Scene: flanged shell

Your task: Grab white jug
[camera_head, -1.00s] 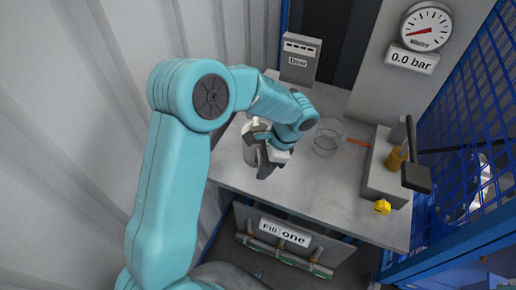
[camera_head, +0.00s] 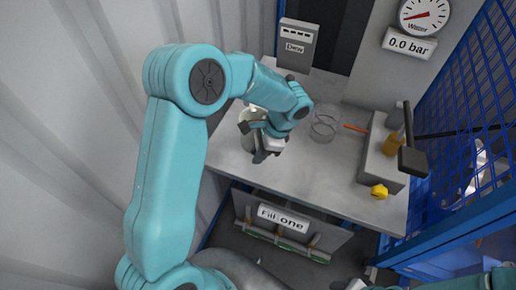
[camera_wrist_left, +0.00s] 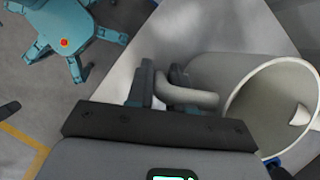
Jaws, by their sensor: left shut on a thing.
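The white jug (camera_head: 249,122) is on the grey table, mostly hidden in the head view by my left gripper and wrist. In the left wrist view the jug (camera_wrist_left: 213,72) shows large at right, its open mouth facing right and its curved handle (camera_wrist_left: 190,97) toward my fingers. My left gripper (camera_head: 262,156) is at the jug's handle side. In the wrist view its dark fingers (camera_wrist_left: 160,83) are shut on the handle. Part of my right arm shows at the bottom right edge; its gripper (camera_head: 360,284) is cut off and its jaws are unclear.
A yellow piece (camera_head: 379,191) lies near the block. A grey box (camera_head: 297,45) stands behind. Blue mesh (camera_head: 470,80) bounds the right.

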